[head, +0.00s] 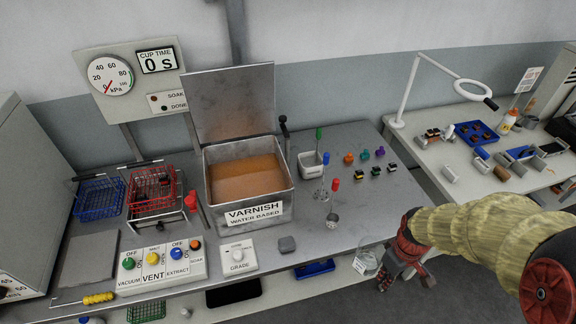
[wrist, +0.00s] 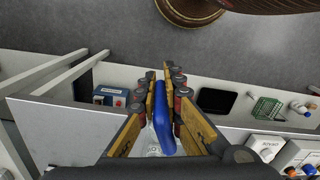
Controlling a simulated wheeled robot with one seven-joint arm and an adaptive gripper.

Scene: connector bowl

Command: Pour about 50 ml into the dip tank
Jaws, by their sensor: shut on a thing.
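The dip tank (head: 285,207) stands on the bench in the head view, labelled "VARNISH WATER-BASED". Its lid (head: 233,103) is raised, and orange-brown liquid shows inside. My gripper (head: 386,272) is right of and below the tank, off the bench's right front edge. In the wrist view my gripper (wrist: 164,95) is shut on a blue handle (wrist: 163,128). A clear labelled jug (head: 366,263) hangs at the gripper's left in the head view; the handle appears to belong to it. Its liquid level is too small to tell.
The second bench (head: 440,155) with a lamp is at right.

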